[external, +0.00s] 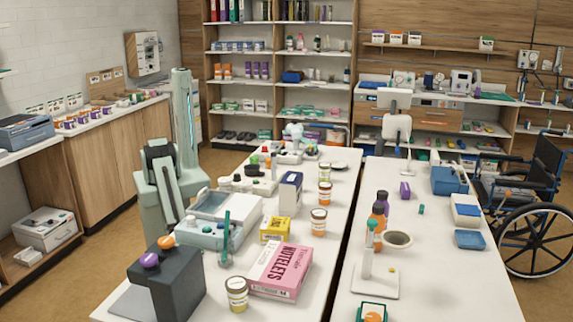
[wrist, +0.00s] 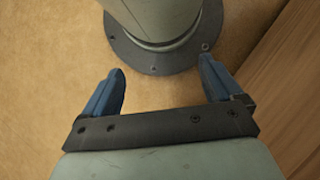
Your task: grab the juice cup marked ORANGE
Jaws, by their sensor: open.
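Several small cups (external: 84,118) with orange and purple bands stand in a group on the left counter (external: 110,120) in the external view. Their print is too small to read, so I cannot tell which is marked ORANGE. My gripper (wrist: 161,66) is open and empty in the wrist view, its blue fingers spread above the floor beside my own round base. In the external view my arm is folded upright between the left counter and the middle table, and I cannot make out the fingers there. No cup shows in the wrist view.
Small cards (external: 56,105) stand behind the cups. A blue-grey printer (external: 27,132) sits nearer on that side. The middle table (external: 335,190) is crowded with a pink box (external: 280,271), jars and a dark block (external: 178,290). Open floor lies between counter and arm.

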